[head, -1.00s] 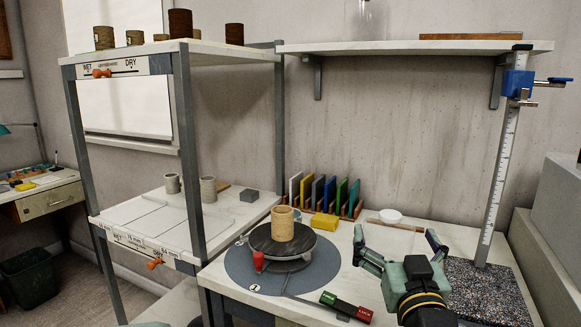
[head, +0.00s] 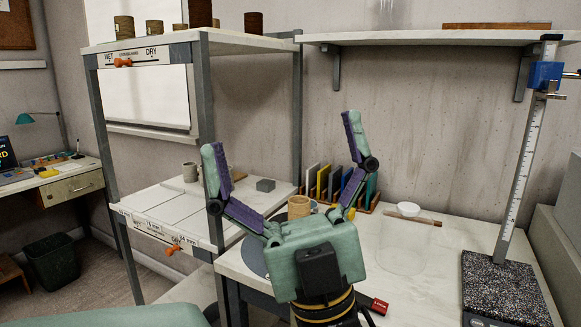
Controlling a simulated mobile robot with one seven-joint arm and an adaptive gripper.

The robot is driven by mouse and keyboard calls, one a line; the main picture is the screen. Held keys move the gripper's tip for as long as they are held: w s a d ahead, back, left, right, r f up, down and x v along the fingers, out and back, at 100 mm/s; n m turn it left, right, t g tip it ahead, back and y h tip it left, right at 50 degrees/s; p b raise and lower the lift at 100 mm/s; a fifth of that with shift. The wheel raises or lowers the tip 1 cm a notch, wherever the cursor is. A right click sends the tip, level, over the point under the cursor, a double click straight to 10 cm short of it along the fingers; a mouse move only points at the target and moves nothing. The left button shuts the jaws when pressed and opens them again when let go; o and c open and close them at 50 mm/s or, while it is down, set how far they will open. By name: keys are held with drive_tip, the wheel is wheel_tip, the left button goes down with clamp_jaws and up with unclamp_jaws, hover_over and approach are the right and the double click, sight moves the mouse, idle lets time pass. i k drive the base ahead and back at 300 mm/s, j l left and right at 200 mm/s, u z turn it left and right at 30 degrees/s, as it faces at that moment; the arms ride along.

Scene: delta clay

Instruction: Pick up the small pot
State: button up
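A small tan pot (head: 299,206) stands upright on the turntable, seen just beyond my gripper in the head view. The gripper's palm and fingers hide its lower part and most of the turntable. My gripper (head: 283,140) is open and empty, with its two green-and-purple fingers spread wide and pointing up in the picture. The pot shows between the fingers, but the gap in depth is hard to judge.
The shelf rack (head: 205,120) stands left of the work table. A rack of coloured tiles (head: 340,182) lies behind the pot. A tall measuring stand (head: 520,150) rises at the right.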

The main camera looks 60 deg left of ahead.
sight(299, 206)
drive_tip(key=u, duration=1.65)
